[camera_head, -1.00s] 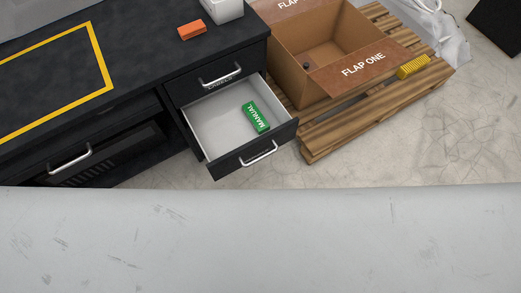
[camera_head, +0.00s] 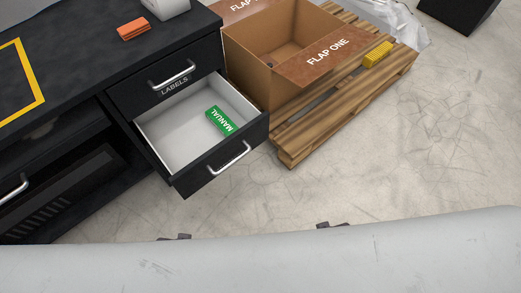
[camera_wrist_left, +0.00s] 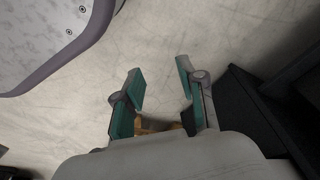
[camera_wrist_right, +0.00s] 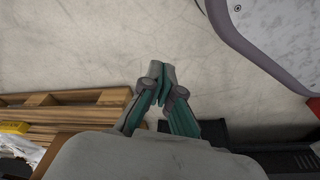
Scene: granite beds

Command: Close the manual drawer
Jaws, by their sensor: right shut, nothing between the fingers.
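The manual drawer (camera_head: 185,157) is pulled open from the black cabinet, below a shut drawer marked LABELS (camera_head: 172,86). Its front has a silver bar handle (camera_head: 229,158). A green box marked MANUAL (camera_head: 220,121) lies inside. My left gripper (camera_wrist_left: 160,84) is open and empty above the floor, with the dark furniture at its right. My right gripper (camera_wrist_right: 160,72) is shut and empty above the floor, with the pallet to its left. In the head view both grippers are mostly hidden behind the pale grey shape at the bottom.
An open cardboard box (camera_head: 255,83) with a FLAP ONE flap stands on a wooden pallet (camera_head: 343,107) close right of the drawer. A yellow item (camera_head: 377,54) lies on the pallet. An orange block (camera_head: 134,30) is on the black worktop (camera_head: 75,50). Floor in front and right is clear.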

